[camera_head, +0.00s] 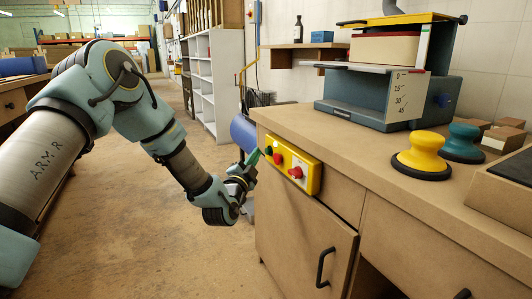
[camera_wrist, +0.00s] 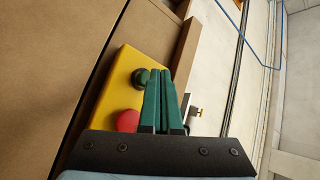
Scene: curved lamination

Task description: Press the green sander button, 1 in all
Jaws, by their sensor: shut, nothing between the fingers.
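The yellow switch box (camera_head: 307,177) is mounted on the front of the wooden cabinet, near its left corner. The green button (camera_head: 268,150) is at the box's left end, with a red knob (camera_head: 296,173) to its right. My gripper (camera_head: 254,157) is just left of the box, with its green fingers shut and empty. In the wrist view, the closed fingertips (camera_wrist: 160,71) appear right beside the dark green button (camera_wrist: 140,77). The red knob (camera_wrist: 128,121) is lower on the yellow box (camera_wrist: 112,85). I cannot tell whether the fingertips touch the button.
The sander (camera_head: 385,95) stands on the cabinet top (camera_head: 345,140). A yellow-topped knob (camera_head: 420,152) and a teal one (camera_head: 462,143) sit to its right. The cabinet door has a black handle (camera_head: 325,267). Open floor (camera_head: 165,240) lies left of the cabinet.

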